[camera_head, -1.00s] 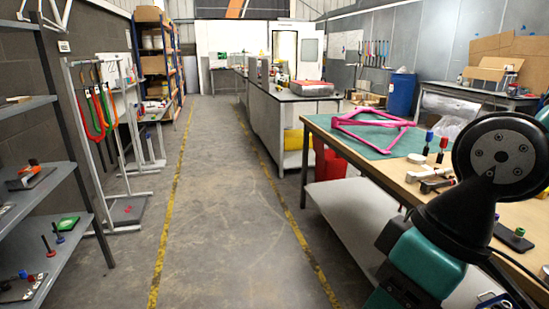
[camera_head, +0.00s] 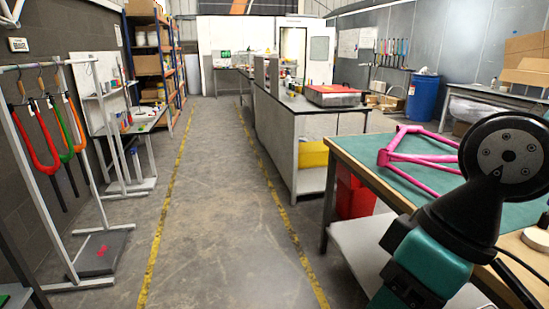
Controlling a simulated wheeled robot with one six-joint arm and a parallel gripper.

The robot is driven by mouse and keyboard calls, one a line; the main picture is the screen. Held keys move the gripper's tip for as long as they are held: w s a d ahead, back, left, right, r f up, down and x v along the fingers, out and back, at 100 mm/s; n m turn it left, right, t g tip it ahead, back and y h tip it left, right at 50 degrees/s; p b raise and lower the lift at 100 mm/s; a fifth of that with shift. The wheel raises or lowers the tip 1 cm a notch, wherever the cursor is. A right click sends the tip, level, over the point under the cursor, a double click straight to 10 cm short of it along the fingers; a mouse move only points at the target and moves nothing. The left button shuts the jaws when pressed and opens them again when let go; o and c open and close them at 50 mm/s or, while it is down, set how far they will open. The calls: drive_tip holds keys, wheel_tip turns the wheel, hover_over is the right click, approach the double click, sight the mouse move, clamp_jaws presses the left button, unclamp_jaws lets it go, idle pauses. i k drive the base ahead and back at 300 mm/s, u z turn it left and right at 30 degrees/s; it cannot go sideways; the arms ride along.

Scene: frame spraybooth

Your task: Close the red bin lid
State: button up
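A red bin (camera_head: 356,193) stands on the floor beyond the near workbench, at the middle right. The bench's corner and leg partly hide it, and I cannot make out its lid. A yellow bin (camera_head: 313,155) sits behind it, under the grey workbench. My arm shows at the lower right, but its gripper is not in the frame.
The near workbench (camera_head: 352,152) with a green mat and pink bike frame (camera_head: 418,150) borders the right. The grey workbench (camera_head: 285,103) stands farther ahead. A rack with coloured forks (camera_head: 58,150) stands left. The aisle between yellow lines (camera_head: 215,200) is clear.

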sight(344, 175)
drive_tip(key=i, duration=2.45)
drive_tip(key=z, duration=0.7)
